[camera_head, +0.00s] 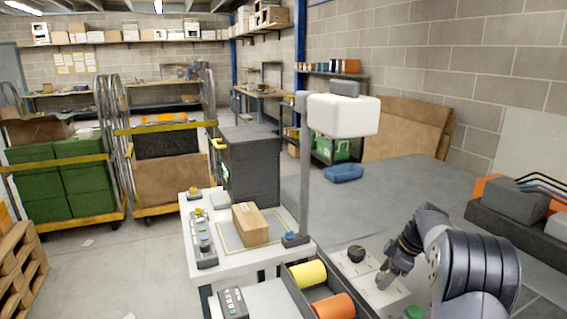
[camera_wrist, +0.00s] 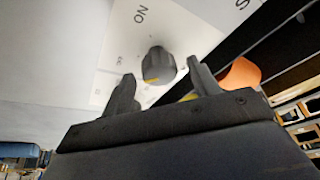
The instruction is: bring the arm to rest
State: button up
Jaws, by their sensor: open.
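My arm (camera_head: 470,265) reaches in from the lower right of the head view, bent with its dark gripper (camera_head: 384,280) pointing down over a white panel (camera_head: 345,262).
Beside the panel is a bin with a yellow roll (camera_head: 307,273) and an orange roll (camera_head: 334,307). A white bench (camera_head: 268,262) holds a cardboard box (camera_head: 250,225) under a post-mounted white head (camera_head: 343,116).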

dwell(0.4)
jog(key=v, duration=1.1)
jog(key=x, duration=1)
jog(key=shift+f, duration=0.2)
jog(key=shift+a+f, duration=0.2)
jog(key=shift+f, duration=0.15)
jog(key=m+t, duration=0.1)
jog(key=m, duration=0.3)
jog(key=shift+s+r+m+t+h, duration=0.1)
jog(key=shift+m+t+h, duration=0.3)
jog(key=m+h+p, duration=0.1)
jog(key=m, duration=0.2)
jog(key=shift+a+r+m+t, duration=0.1)
jog(key=shift+m+t, duration=0.3)
jog(key=m+h+p, duration=0.2)
jog(key=m, duration=0.2)
jog(key=shift+a+m, duration=0.15)
jog(key=shift+m, duration=0.25)
jog(key=shift+a+m+h+p, duration=0.1)
jog(key=shift+m+h+p, duration=0.85)
jog(key=shift+m, duration=1.35)
jog(key=shift+s+a+r, duration=0.1)
jog(key=shift+s+r, duration=0.2)
jog(key=shift+r, duration=0.3)
